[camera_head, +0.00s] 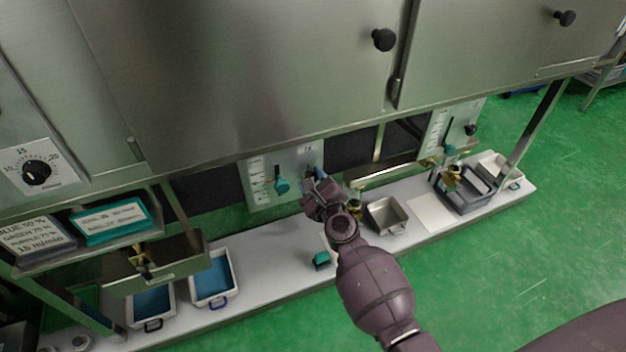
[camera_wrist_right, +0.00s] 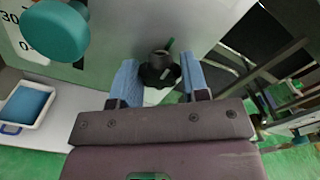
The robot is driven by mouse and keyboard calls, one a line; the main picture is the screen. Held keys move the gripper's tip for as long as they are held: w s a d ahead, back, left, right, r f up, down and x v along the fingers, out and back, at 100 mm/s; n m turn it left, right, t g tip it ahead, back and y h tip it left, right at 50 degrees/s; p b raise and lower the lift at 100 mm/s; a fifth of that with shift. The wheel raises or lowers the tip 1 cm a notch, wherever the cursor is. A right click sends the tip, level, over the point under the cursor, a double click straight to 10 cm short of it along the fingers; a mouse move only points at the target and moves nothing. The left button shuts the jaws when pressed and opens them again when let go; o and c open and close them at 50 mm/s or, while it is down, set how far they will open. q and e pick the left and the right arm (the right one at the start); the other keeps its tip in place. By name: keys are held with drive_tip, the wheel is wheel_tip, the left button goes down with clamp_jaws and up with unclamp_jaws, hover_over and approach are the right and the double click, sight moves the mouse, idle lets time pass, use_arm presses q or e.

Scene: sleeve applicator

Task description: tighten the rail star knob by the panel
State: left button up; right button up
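My right gripper (camera_head: 318,175) is at the right part of the white scale panel (camera_head: 262,165), under the steel cabinet. In the right wrist view its two blue fingers (camera_wrist_right: 160,78) are apart, one on each side of a dark knob (camera_wrist_right: 160,72). A short dark stem stands up behind the knob. In the head view the gripper hides the knob. A teal knob (camera_wrist_right: 55,30) on the panel is to the left; it also shows in the head view (camera_head: 281,185). My left gripper is not in view.
The steel cabinet (camera_head: 230,75) overhangs the workspace. Below, the white shelf (camera_head: 270,285) holds blue-filled trays (camera_head: 213,280), a small green block (camera_head: 321,260), a metal pan (camera_head: 387,214) and a grey bin (camera_head: 466,195). A second scale panel (camera_head: 440,130) is at right.

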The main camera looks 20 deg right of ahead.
drive_tip(key=o, duration=0.4)
drive_tip(key=shift+c, duration=0.2)
drive_tip(key=s, duration=1.1)
drive_tip(key=shift+d, duration=0.15)
drive_tip(key=shift+w, duration=0.1)
drive_tip(key=shift+n, duration=0.3)
